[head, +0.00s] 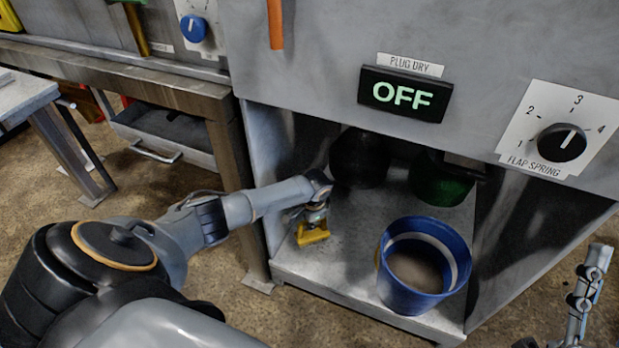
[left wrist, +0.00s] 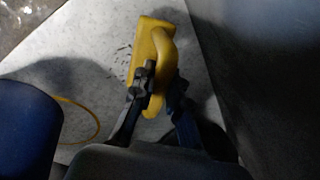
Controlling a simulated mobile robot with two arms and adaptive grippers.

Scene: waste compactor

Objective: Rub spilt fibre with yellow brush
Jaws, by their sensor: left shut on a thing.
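The yellow brush (head: 312,236) is at the left part of the metal shelf (head: 345,262) in the machine's lower opening. My left gripper (head: 316,212) is shut on the brush's handle from above. In the left wrist view the brush (left wrist: 152,50) shows its curved handle between the fingers of the left gripper (left wrist: 160,92). Small dark specks (left wrist: 125,62) lie on the pale shelf beside the brush; I cannot tell for sure that they are the spilt fibre. Whether the brush touches the shelf is unclear. My right gripper (head: 590,270) is at the right edge, its fingertips hard to make out.
A blue bucket (head: 410,295) with brownish contents stands on the shelf right of the brush. A dark round thing (head: 358,158) and a green one (head: 440,180) are behind. The opening's left wall is close to the brush. The panel above reads OFF (head: 404,94).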

